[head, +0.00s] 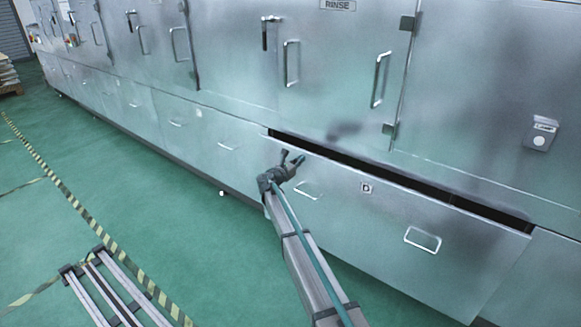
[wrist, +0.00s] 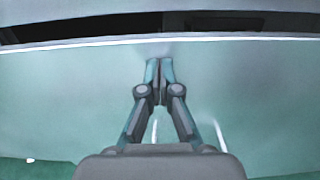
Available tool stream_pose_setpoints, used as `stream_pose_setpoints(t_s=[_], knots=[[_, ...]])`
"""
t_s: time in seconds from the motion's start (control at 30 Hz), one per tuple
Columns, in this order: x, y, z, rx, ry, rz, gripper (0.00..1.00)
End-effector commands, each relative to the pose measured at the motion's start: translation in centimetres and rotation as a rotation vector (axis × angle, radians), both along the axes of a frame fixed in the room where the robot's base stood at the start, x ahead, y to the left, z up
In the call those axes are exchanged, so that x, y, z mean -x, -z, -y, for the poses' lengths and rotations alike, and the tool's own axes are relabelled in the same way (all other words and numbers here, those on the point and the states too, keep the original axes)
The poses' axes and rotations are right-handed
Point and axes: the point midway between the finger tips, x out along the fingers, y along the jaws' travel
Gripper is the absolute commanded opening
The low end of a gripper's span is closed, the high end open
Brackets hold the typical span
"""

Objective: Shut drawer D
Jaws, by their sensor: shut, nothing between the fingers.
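Drawer D (head: 366,225) is a wide metal drawer front in the lower row, with a small letter label (head: 366,188) and two loop handles, the left one (head: 308,189) and the right one (head: 423,239). It stands out from the cabinet, and a dark gap (head: 400,178) runs along its top edge. My gripper (head: 293,158) is in front of the upper left part of the drawer front. In the wrist view my gripper (wrist: 159,62) is shut and empty, its fingertips at the drawer front (wrist: 70,95) below the top edge. Whether they touch it, I cannot tell.
The metal cabinet (head: 230,90) with door handles and a RINSE sign (head: 338,5) rises above. Other lower drawers (head: 180,122) to the left look flush. Green floor (head: 130,190) is open at left, with striped tape and a metal rail (head: 115,290).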

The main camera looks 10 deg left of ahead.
Motion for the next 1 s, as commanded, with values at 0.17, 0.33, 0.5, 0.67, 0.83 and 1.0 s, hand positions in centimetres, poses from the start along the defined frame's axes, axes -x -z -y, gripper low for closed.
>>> stream_pose_setpoints(t_s=[0.17,0.33,0.5,0.67,0.83,1.0], knots=[[-3.7,-0.1,2.0,0.001,0.001,0.000,0.00],[-5.7,0.0,3.2,0.001,-0.001,0.000,0.00],[-6.7,0.0,3.8,0.001,0.000,-0.001,0.00],[-7.0,0.0,4.1,0.001,-0.001,0.000,0.00],[-7.1,-0.1,4.1,0.001,-0.001,0.000,0.00],[-7.2,-0.2,4.1,0.002,-0.002,0.001,0.00]])
